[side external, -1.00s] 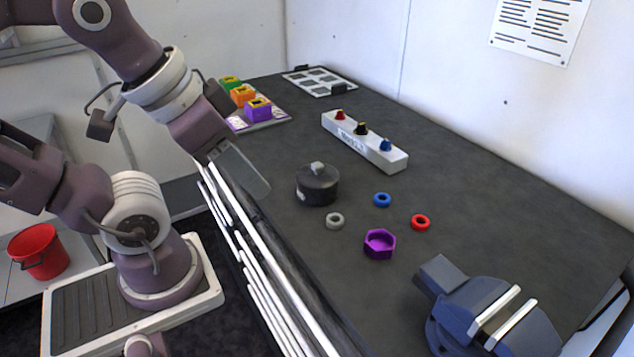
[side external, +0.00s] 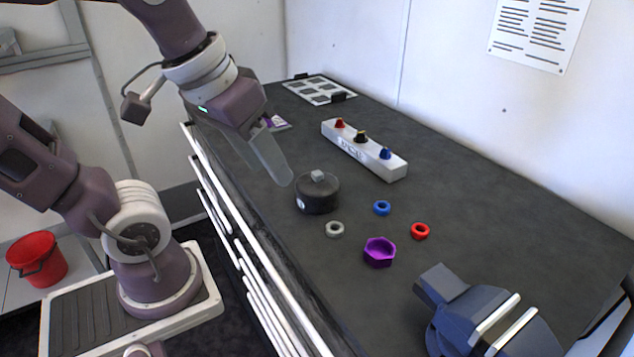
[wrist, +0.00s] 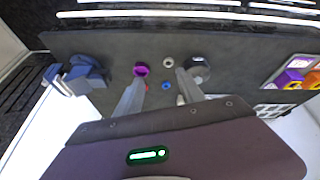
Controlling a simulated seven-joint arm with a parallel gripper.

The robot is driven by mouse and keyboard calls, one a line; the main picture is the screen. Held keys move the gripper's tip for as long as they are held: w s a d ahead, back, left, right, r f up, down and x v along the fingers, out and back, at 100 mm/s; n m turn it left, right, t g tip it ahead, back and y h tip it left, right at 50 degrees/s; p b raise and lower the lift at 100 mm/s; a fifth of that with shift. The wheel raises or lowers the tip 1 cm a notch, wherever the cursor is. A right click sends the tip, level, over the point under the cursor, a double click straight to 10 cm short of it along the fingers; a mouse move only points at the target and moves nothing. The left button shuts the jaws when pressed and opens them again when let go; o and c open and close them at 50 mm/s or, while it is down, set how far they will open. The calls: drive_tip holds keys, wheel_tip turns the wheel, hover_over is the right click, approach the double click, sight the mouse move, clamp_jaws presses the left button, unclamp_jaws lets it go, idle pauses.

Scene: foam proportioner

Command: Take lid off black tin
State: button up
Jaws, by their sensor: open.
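The black tin (side external: 317,197) stands upright on the dark table, with its lid on and a grey square knob (side external: 318,176) on top. In the wrist view the tin (wrist: 198,72) shows just beyond the right finger. My gripper (side external: 283,180) is above the table, to the left of the tin in the side view, with its fingers pointing down toward the table. In the wrist view its two fingers (wrist: 158,92) are spread apart with nothing between them. I cannot tell whether a finger touches the tin; a small gap shows in the side view.
Near the tin lie a grey ring (side external: 335,229), a blue ring (side external: 382,208), a red ring (side external: 420,231) and a purple hexagonal cup (side external: 379,252). A white block with coloured knobs (side external: 365,150) stands behind. A blue vise (side external: 490,318) is at front right. The table's right side is clear.

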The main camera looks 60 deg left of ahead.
drive_tip(key=w+a+n+g, duration=0.2)
drive_tip(key=w+a+n, duration=0.45)
drive_tip(key=w, duration=0.35)
drive_tip(key=n+g, duration=0.3)
drive_tip(key=n, duration=0.6)
hover_over(317, 172)
drive_tip(key=shift+m, duration=0.25)
drive_tip(key=f, duration=0.7)
drive_tip(key=shift+w+f, duration=0.25)
drive_tip(key=shift+w, duration=0.15)
drive_tip(key=f, duration=0.4)
drive_tip(key=s+f, duration=0.1)
drive_tip(key=f, duration=0.1)
drive_tip(key=shift+d+f, duration=0.1)
drive_tip(key=shift+f, duration=0.1)
drive_tip(key=shift+w+f, duration=0.1)
drive_tip(key=shift+f, duration=0.15)
clamp_jaws()
